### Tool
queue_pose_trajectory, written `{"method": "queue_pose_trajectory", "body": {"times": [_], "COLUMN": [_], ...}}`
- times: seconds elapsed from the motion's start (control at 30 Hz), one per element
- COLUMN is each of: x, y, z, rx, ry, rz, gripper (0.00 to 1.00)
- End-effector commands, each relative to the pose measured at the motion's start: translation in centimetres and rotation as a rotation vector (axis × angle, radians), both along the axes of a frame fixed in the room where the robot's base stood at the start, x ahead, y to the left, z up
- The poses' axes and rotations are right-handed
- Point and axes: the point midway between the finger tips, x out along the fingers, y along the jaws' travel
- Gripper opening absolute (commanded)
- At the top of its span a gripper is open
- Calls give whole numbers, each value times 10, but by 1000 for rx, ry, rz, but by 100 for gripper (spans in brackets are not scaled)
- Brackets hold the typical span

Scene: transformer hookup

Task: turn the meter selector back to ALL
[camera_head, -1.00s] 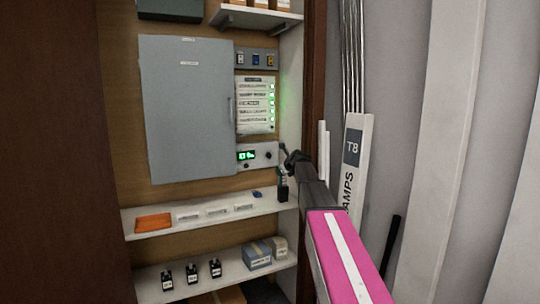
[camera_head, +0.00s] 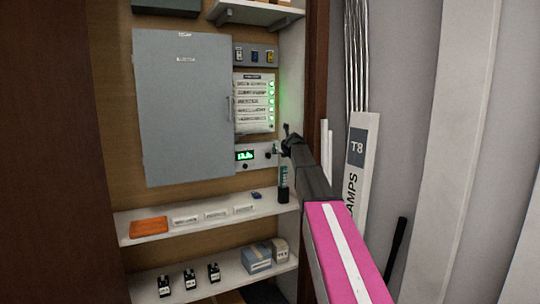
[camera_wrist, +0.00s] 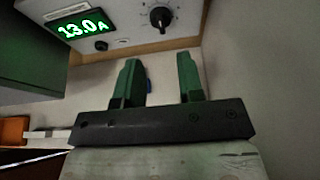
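The meter panel (camera_head: 257,157) is a pale strip on the cabinet's back wall, with a lit green display (camera_head: 245,155). In the wrist view the display (camera_wrist: 83,29) reads 13.0 A. The meter selector (camera_wrist: 161,17) is a round black knob on a printed dial, right of the display; its label text is too small to read. My gripper (camera_wrist: 160,72) has two green fingers, apart with nothing between them. They are below the selector in the wrist view and do not touch it. In the head view my arm partly hides the gripper.
A large grey breaker box (camera_head: 185,110) hangs left of the meter, with a lit label panel (camera_head: 254,103) beside it. A shelf (camera_head: 200,220) below holds an orange item (camera_head: 149,227) and small labelled plates. The cabinet's right side wall is close to my gripper.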

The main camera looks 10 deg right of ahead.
Motion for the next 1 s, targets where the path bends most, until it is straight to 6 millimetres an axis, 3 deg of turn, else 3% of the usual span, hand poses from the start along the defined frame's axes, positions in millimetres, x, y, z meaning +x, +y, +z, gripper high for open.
{"method": "queue_pose_trajectory", "body": {"times": [0.53,0.93,0.97,1.0], "x": [78,87,87,87], "y": [24,28,28,28], "z": [-32,-38,-38,-38], "rx": [-2,-2,-2,-2], "ry": [0,-1,-1,-1], "rz": [2,1,1,1], "gripper": [35,35,32,19]}}
